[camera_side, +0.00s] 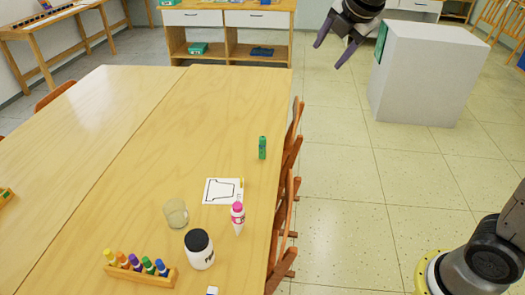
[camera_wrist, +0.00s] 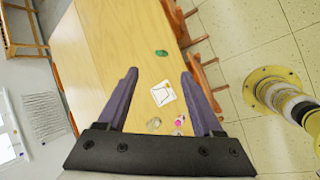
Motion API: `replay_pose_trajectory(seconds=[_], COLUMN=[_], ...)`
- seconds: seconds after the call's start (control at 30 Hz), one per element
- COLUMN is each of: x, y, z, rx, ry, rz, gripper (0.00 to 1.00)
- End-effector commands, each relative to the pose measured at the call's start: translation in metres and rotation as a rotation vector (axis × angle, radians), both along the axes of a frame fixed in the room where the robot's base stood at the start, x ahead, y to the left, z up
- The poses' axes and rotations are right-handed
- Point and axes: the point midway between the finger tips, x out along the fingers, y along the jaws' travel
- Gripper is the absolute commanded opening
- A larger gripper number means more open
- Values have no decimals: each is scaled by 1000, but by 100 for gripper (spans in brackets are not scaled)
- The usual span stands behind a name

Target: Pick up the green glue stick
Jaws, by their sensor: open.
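The green glue stick (camera_side: 262,148) stands upright on the wooden table (camera_side: 150,130), near its right edge in the side view. In the wrist view the green glue stick (camera_wrist: 161,53) shows small, beyond and between my fingertips. My gripper (camera_side: 331,46) is in the air at the top of the side view, beyond the table's right edge and well apart from the glue stick. In the wrist view my gripper (camera_wrist: 159,72) has its two purple fingers spread wide with nothing between them.
A paper card (camera_side: 223,191), a pink-capped bottle (camera_side: 238,218), a black-lidded jar (camera_side: 199,250), a glass cup (camera_side: 176,213) and a marker rack (camera_side: 140,274) are nearer the camera. Wooden chairs (camera_side: 291,185) line the right edge. The table around the glue stick is clear.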

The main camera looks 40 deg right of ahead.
Motion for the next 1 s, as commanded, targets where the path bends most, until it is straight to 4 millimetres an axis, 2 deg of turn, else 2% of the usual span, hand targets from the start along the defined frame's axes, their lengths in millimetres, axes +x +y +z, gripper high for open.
replay_pose_trajectory(seconds=[0.03,0.1,0.27,0.37,0.5,0.63,0.7,0.8,1.0], x=[24,52,113,146,182,199,201,198,197], y=[2,5,13,20,30,40,44,48,49], z=[-10,-24,-68,-104,-166,-226,-255,-287,-315], rx=[-44,-102,-220,-272,-317,-327,-327,-323,-321], ry=[27,60,140,190,263,327,362,408,438], rz=[52,123,268,342,410,436,446,459,469], gripper=[68,68,68,68,68,68,68,68,68])
